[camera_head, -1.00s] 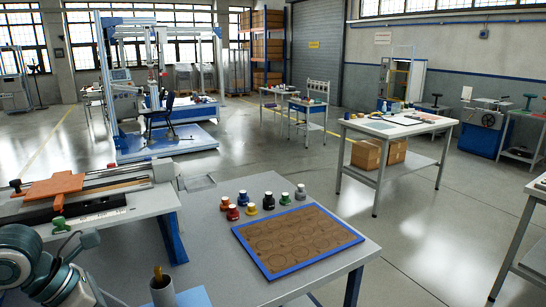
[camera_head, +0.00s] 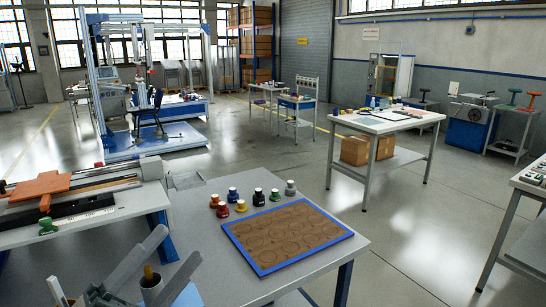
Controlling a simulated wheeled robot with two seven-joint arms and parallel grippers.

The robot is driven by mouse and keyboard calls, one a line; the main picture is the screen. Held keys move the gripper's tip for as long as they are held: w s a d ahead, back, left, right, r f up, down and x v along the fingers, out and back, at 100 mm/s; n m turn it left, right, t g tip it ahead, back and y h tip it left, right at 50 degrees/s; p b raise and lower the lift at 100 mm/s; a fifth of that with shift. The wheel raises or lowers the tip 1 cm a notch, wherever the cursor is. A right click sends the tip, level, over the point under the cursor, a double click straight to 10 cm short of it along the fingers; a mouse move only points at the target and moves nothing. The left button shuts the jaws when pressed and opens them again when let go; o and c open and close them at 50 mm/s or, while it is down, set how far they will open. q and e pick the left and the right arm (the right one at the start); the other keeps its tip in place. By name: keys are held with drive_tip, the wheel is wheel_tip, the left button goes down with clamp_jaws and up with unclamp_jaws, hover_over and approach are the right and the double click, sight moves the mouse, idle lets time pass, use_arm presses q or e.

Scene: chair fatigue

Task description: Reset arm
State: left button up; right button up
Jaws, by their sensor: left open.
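My left gripper (camera_head: 179,246) is at the lower left of the head view, with its two long grey fingers apart and pointing up and to the right. Nothing shows between its fingertips. It is in front of the grey table (camera_head: 205,285), near a grey cup (camera_head: 153,290) with a yellowish-brown stick, which the fingers partly hide. Most of the arm behind it is out of view. My right gripper is not in view.
A blue-edged brown board (camera_head: 288,234) with round outlines lies on the table. Several small coloured bottles (camera_head: 240,205) stand behind it. A bench device with an orange block (camera_head: 40,187) stands left. Open floor (camera_head: 400,230) lies right of the table.

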use_arm(q)
drive_tip(key=w+a+f+n+t+y, duration=0.4)
drive_tip(key=a+f+n+y, duration=0.5)
drive_tip(key=n+y, duration=0.5)
wheel_tip(320, 180, down, 15)
drive_tip(key=s+a+n+g+y, duration=0.3)
drive_tip(key=n+g+y, duration=0.2)
drive_tip(key=n, duration=0.1)
drive_tip(key=s+d+f+n+g+h, duration=0.1)
drive_tip(key=s+d+f+n+g, duration=0.15)
drive_tip(key=s+f+g, duration=0.65)
drive_tip(key=s+d+f+n+g+h, duration=0.1)
drive_tip(key=s+d+f+g, duration=0.25)
drive_tip(key=s+f, duration=1.05)
wheel_tip(320, 180, down, 25)
drive_tip(key=w+d, duration=0.2)
drive_tip(key=s+f, duration=0.5)
drive_tip(key=f, duration=0.3)
drive_tip(key=s+f, duration=0.6)
drive_tip(key=f, duration=0.2)
drive_tip(key=shift+s+a+f, duration=0.25)
drive_tip(key=shift+a+f, duration=0.15)
drive_tip(key=shift+a, duration=0.05)
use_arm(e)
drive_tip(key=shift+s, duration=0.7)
